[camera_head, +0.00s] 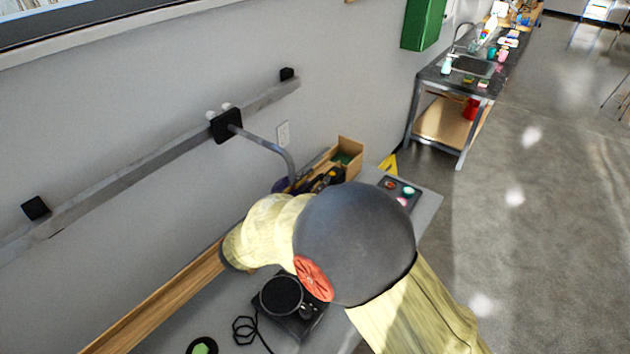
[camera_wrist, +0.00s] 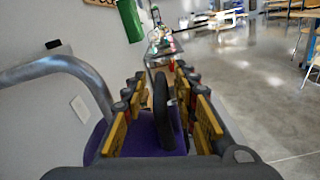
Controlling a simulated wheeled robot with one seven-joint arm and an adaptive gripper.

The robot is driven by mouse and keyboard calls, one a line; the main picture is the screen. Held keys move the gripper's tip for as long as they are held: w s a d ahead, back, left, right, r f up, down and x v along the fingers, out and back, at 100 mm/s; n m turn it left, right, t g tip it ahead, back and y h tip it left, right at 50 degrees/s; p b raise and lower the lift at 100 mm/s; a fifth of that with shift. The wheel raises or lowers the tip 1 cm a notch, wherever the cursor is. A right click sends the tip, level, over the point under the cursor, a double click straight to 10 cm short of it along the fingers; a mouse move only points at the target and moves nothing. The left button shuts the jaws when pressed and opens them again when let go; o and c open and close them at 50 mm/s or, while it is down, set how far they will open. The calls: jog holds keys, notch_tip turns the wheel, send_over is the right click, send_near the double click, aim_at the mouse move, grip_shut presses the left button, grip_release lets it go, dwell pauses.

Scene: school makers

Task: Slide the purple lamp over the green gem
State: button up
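The purple lamp (camera_head: 279,186) hangs on a curved metal arm from a black slider (camera_head: 227,125) on the wall rail. My own arm covers much of it in the head view. In the wrist view the purple shade (camera_wrist: 91,146) lies below my gripper (camera_wrist: 163,112), with a dark upright handle-like part (camera_wrist: 162,105) standing between the fingers. The fingers are apart, with gaps on both sides of that part. A green piece (camera_head: 201,347) on a black disc lies at the bottom left of the table; it may be the green gem, but it is cut by the frame edge.
The grey table (camera_head: 190,323) carries a black round device (camera_head: 283,297) with a cable. A wooden box (camera_head: 349,147) and a dark tray (camera_head: 389,183) with small coloured pieces stand at its far end. The wall rail (camera_head: 140,166) runs along the wall above the table.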

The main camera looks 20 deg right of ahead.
jog(key=shift+w+d, duration=0.2)
jog(key=shift+d, duration=0.1)
jog(key=shift+c, duration=0.5)
grip_shut()
